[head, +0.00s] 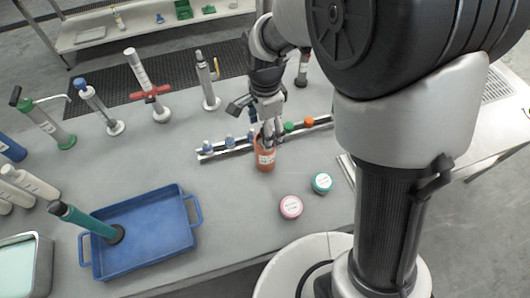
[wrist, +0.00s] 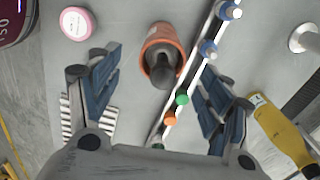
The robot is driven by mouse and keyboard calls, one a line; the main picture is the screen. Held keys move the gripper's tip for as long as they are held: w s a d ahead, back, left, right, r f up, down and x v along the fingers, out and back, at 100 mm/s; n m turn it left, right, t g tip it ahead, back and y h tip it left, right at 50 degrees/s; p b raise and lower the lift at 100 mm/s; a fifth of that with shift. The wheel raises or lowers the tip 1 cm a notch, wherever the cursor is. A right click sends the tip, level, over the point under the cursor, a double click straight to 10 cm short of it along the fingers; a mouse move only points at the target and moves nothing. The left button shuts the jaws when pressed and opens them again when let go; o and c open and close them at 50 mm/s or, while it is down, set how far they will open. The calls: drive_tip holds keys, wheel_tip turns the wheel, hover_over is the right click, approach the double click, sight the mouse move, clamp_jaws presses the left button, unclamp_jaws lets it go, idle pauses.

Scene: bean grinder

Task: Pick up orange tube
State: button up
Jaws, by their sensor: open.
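The orange tube (head: 309,122) shows as a small orange top in the rail rack (head: 225,153), right of a green-topped tube (head: 289,127). In the wrist view the orange tube (wrist: 170,118) sits between the spread fingers, close to a green top (wrist: 182,99); its body is mostly hidden. My gripper (head: 268,132) is open and empty, pointing down above the table, left of the orange tube in the head view. In the wrist view both fingers of my gripper (wrist: 158,66) stand wide apart. I cannot tell its exact height.
An orange-brown cup (head: 265,160) with a dark object inside stands beside the rack, close to my gripper. Blue-topped tubes (head: 230,140) share the rack. Pink (head: 291,206) and teal (head: 322,182) lidded jars stand in front. A blue tray (head: 150,225) lies left.

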sight(265, 153)
drive_tip(key=f+b, duration=0.1)
drive_tip(key=f, duration=0.2)
drive_tip(key=f+b, duration=0.2)
drive_tip(key=f, duration=0.2)
drive_tip(key=shift+w+f, duration=0.2)
drive_tip(key=shift+f, duration=0.1)
drive_tip(key=shift+r, duration=0.1)
drive_tip(key=c, duration=1.6)
drive_tip(key=shift+o, duration=0.2)
